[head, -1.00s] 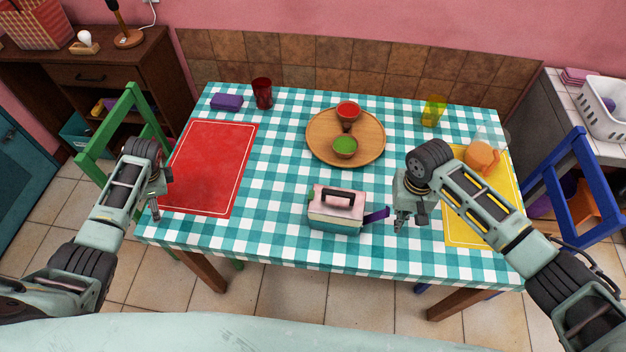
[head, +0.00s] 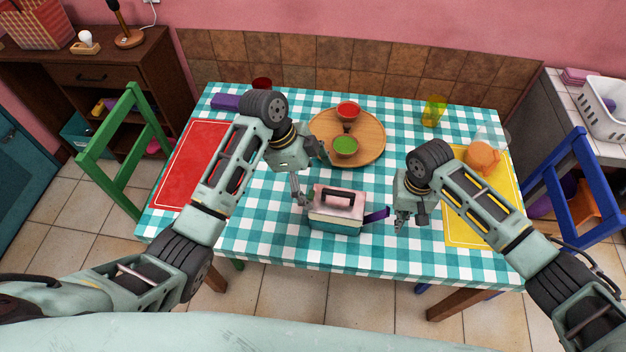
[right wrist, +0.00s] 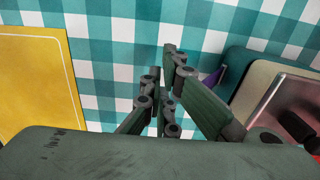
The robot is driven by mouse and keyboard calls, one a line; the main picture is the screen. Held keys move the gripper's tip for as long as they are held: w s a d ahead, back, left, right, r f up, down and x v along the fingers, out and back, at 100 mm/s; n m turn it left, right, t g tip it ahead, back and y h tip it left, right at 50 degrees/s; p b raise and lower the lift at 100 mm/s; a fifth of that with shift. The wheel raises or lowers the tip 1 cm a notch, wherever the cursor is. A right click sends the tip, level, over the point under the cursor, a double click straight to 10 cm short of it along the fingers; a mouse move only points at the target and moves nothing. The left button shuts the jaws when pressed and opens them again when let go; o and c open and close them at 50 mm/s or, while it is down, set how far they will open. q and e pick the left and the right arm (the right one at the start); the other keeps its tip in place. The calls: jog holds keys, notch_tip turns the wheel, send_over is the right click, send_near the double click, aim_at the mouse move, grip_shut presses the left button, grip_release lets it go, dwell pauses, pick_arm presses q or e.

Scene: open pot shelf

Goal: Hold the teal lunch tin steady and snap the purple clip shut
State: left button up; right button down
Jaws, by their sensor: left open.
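The teal lunch tin (head: 336,226) stands upright on the table with a pink lid and a dark handle on top. It also shows at the right of the right wrist view (right wrist: 240,68). The purple clip (head: 377,214) sticks out from the tin's right end, swung outward; it partly shows in the right wrist view (right wrist: 213,77). My left gripper (head: 311,177) is open, just left of and behind the tin, with nothing in it; whether it touches the tin is unclear. My right gripper (head: 406,220) is right of the clip, apart from it and empty; its finger gap is hard to read.
A yellow mat (head: 458,228) lies right, a red mat (head: 187,177) left. A yellow cup (head: 433,111) stands at the back.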

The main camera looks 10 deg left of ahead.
pick_arm(q)
jog(key=shift+s+d, duration=0.1)
jog(key=shift+d, duration=0.2)
jog(key=x, duration=1.1)
jog(key=shift+d+f, duration=0.1)
jog(key=shift+f, duration=0.2)
jog(key=c, duration=1.5)
jog(key=shift+o, duration=0.2)
